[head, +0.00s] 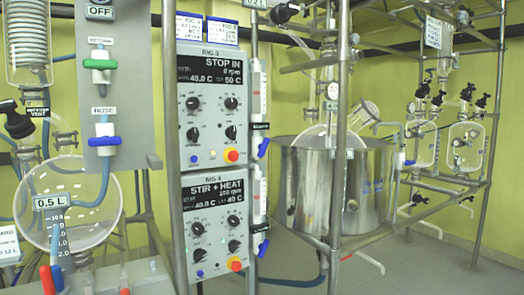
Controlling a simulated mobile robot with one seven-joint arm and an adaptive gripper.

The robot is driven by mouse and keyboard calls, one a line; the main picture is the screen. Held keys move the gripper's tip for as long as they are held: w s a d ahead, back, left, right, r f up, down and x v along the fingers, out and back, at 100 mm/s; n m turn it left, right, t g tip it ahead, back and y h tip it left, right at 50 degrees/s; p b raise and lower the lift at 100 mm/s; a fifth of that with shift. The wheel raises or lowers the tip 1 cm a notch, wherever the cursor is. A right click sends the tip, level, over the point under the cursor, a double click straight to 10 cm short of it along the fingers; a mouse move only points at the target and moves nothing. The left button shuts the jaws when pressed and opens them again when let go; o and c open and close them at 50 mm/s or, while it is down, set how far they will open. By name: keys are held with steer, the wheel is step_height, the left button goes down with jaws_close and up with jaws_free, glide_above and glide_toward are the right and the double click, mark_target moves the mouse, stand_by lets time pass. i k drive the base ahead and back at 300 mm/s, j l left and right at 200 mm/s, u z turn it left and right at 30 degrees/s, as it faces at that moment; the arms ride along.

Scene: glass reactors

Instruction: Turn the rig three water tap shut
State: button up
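The rig 3 control panel (212,105) is in the middle of the head view, with a display reading STOP IN. Right beside it stands an upright clear flow tube (257,88) with a small dark label under it. A blue tap handle (263,147) sits just below that label, tilted. A second, similar blue tap handle (263,248) sits lower, beside the rig 4 panel (212,220). The pictures do not tell which tap is rig three's water tap, or whether either is open. My gripper is not in view.
A steel pot (312,185) stands behind the metal frame (340,150), right of the taps. At left are a round glass flask (68,205) and a grey plate (105,95) with green and blue valves. More glassware (465,145) hangs at the right.

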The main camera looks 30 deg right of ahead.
mark_target(262, 146)
steer(key=i+l+u, duration=0.25)
steer(key=l+u, duration=0.25)
steer(key=l, duration=0.75)
steer(key=l+u, duration=0.45)
steer(key=l, duration=0.8)
steer(key=i+l+u, duration=0.1)
steer(key=l, duration=0.25)
steer(key=i+l, duration=0.15)
steer(key=l, duration=0.25)
steer(key=u, duration=0.05)
